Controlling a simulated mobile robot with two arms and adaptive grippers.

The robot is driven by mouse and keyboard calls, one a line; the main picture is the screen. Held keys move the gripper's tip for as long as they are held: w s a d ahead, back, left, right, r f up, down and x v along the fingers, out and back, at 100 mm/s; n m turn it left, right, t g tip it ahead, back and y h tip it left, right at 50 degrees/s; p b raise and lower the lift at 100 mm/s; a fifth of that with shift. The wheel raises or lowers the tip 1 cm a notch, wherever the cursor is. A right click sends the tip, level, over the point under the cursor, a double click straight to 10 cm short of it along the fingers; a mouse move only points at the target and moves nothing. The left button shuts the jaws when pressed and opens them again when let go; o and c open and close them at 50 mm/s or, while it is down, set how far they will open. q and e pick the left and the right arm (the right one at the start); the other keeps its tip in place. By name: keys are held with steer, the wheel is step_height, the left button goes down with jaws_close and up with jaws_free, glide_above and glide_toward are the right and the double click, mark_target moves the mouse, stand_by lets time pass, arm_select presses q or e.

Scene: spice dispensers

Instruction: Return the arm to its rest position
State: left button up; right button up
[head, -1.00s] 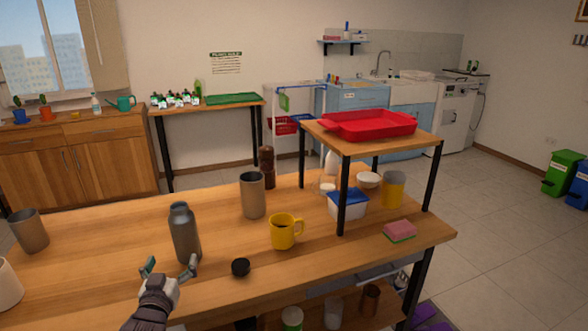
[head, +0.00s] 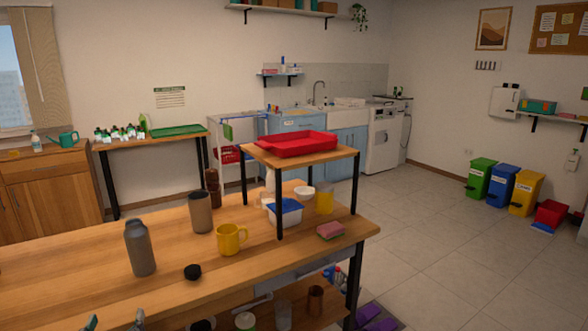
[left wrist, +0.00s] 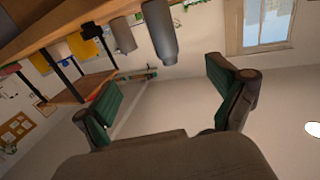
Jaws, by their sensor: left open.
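My left gripper (head: 113,322) shows only its fingertips at the bottom edge of the head view, below and in front of the table's front edge. In the left wrist view its two green-padded fingers (left wrist: 165,100) are spread wide with nothing between them. A grey bottle (head: 140,247) stands upright on the wooden table (head: 60,270), apart from the gripper; it also shows in the left wrist view (left wrist: 158,35). A black cap (head: 192,272) lies on the table to the bottle's right. My right gripper is not in view.
A yellow mug (head: 230,240), a brown cup (head: 201,212) and a pink sponge (head: 330,230) are on the table. A small raised shelf carries a red tray (head: 292,144); a blue-lidded container (head: 285,212) is beneath. Open floor (head: 450,260) lies to the right.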

arm_select(q)
steer(key=s+d+f+m+g+h+p, duration=0.1)
steer(key=s+d+f+g, duration=0.1)
steer(key=f, duration=0.8)
steer(key=s+d+f+m+g+h+p, duration=0.1)
steer(key=d+f+g, duration=0.1)
steer(key=f, duration=0.9)
steer(key=s+d+f+g+h, duration=0.1)
steer(key=s+d+f+g, duration=0.35)
steer(key=s+f, duration=0.8)
steer(key=s+d+f+m+g+p, duration=0.1)
steer(key=s+d+f+g, duration=0.1)
steer(key=s+f, duration=0.4)
steer(key=s+d+f+m+g+h+p, duration=0.1)
steer(key=s+f, duration=0.5)
steer(key=s, duration=1)
steer(key=s+d+f+m+g+p, duration=0.1)
steer(key=s+d+f+g, duration=0.3)
steer(key=s, duration=0.7)
steer(key=shift+s+f+h, duration=0.3)
steer(key=shift+s+f, duration=0.05)
steer(key=shift+f, duration=0.55)
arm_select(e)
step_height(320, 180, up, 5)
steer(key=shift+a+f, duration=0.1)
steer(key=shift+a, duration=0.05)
